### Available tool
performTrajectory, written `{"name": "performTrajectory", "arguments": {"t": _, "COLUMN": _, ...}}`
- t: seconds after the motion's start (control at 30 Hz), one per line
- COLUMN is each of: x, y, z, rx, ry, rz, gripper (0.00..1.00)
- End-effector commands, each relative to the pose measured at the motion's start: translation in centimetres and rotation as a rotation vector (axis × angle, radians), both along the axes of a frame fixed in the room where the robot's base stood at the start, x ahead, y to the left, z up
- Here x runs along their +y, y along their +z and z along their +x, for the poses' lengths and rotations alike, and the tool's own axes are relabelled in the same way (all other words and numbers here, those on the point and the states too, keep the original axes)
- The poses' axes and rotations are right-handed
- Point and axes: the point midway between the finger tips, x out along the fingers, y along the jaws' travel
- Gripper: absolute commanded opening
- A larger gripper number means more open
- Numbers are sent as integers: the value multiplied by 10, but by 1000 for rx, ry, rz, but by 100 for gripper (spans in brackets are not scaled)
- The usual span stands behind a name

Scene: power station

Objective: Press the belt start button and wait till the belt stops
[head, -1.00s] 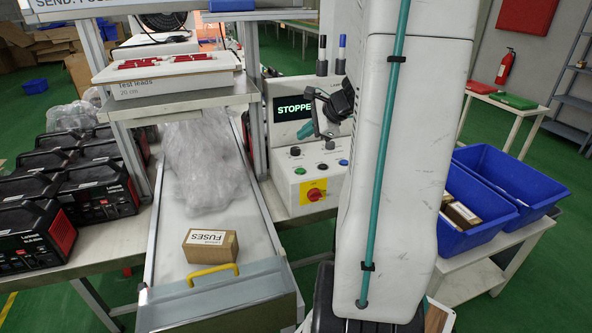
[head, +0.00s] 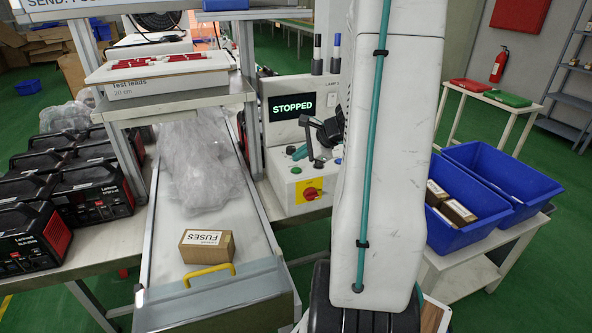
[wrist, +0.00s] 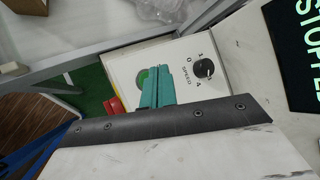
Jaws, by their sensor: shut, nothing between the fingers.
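The control box (head: 296,193) stands right of the belt, with a screen (head: 293,106) reading STOPPED. A round green button (wrist: 144,80) shows in the wrist view, partly hidden behind my gripper's teal fingers. My gripper (wrist: 157,87) is shut and empty, over the box's button panel; it also shows in the head view (head: 300,153). I cannot tell whether the fingertips touch the button. The belt (head: 182,222) carries a brown FUSES carton (head: 207,247) at its near end, behind a yellow handle (head: 210,272).
A black speed knob (wrist: 203,68) sits beside the green button. Clear plastic (head: 197,160) hangs over the belt. Blue bins (head: 508,182) stand at right; black units (head: 30,238) fill the left table.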

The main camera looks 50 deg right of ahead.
Motion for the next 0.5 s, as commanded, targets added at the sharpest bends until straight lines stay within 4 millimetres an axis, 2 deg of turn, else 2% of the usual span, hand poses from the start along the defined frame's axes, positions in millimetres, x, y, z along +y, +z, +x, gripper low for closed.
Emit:
{"name": "performTrajectory", "arguments": {"t": 0.2, "x": 0, "y": -12, "z": 0, "rx": 0, "ry": 0, "rz": 0, "gripper": 0}}
{"name": "performTrajectory", "arguments": {"t": 0.5, "x": 0, "y": -13, "z": 0, "rx": 0, "ry": 0, "rz": 0, "gripper": 0}}
